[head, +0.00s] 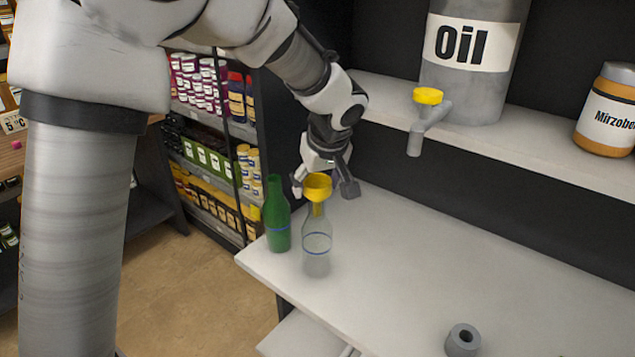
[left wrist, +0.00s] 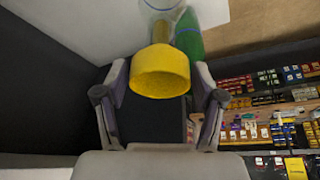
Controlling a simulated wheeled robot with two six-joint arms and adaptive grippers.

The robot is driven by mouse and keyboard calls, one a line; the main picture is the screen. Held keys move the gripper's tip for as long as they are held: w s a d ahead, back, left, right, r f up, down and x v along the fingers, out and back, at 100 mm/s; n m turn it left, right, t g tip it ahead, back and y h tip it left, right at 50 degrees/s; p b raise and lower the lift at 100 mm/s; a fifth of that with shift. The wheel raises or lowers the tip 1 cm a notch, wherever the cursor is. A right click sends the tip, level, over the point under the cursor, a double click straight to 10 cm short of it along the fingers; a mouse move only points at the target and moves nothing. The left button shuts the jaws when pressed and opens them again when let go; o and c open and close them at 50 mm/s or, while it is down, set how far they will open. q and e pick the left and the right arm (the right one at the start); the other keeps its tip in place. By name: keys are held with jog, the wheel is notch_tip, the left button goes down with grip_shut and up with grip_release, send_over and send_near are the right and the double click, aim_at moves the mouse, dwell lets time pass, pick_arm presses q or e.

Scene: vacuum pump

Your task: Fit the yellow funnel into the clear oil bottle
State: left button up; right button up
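The yellow funnel (head: 317,188) stands upright at the mouth of the clear oil bottle (head: 317,245), its narrow stem appearing to go down into the neck. The bottle stands upright on the white table near its left corner. My left gripper (head: 324,187) is just behind the funnel, with its fingers spread wide on either side. In the left wrist view the funnel (left wrist: 160,76) shows between the two open fingers (left wrist: 160,95), with a gap on each side. The clear bottle (left wrist: 163,6) is partly cut off there. My right gripper is not in view.
A green bottle (head: 277,215) stands close to the left of the clear one. A grey ring-shaped part (head: 463,340) lies on the white table (head: 430,265). An oil tank (head: 470,85) with a yellow-capped spout (head: 428,98) stands on the shelf behind. The table's middle is clear.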

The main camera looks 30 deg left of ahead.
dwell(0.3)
pick_arm(q)
jog(key=v, duration=1.2)
